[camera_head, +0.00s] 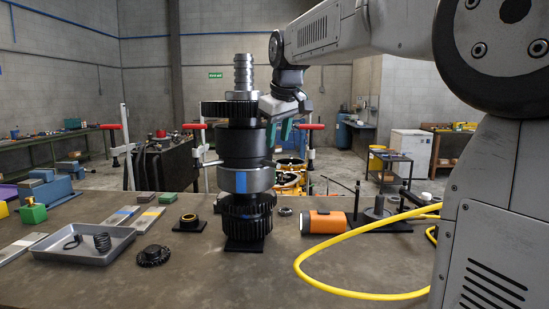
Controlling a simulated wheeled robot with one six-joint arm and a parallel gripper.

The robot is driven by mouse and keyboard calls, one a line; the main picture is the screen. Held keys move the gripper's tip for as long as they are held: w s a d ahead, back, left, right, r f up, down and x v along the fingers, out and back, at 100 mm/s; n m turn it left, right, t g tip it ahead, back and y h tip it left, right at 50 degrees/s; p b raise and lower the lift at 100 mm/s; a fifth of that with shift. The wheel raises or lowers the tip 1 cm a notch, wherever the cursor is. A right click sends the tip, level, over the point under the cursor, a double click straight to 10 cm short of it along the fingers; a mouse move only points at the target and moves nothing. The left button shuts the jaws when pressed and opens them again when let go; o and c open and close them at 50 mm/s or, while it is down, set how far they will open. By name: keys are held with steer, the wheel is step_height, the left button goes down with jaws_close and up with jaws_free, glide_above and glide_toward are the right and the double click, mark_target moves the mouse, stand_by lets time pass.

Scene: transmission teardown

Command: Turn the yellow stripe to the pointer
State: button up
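A tall upright stack of dark gears and drums (241,145) stands on the bench at centre, with a ribbed silver shaft (243,72) on top. A silver ring (262,180) low on the stack carries a blue stripe (240,182) facing me. I see no yellow stripe on the stack; its far side is hidden. I cannot clearly pick out the pointer. My gripper (279,131) hangs just right of the upper drum, with its two teal fingertips apart and nothing visible between them. I cannot tell whether it touches the drum.
A grey tray (52,250) with springs and a black ring part (154,256) lie at left. An orange-black cylinder (325,222) lies right of the stack. A yellow hose (345,292) loops across the right. The bench front centre is clear.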

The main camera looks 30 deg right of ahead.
steer(key=x, duration=0.7)
steer(key=shift+w+f, duration=0.1)
steer(key=shift+f, duration=0.05)
jaws_close()
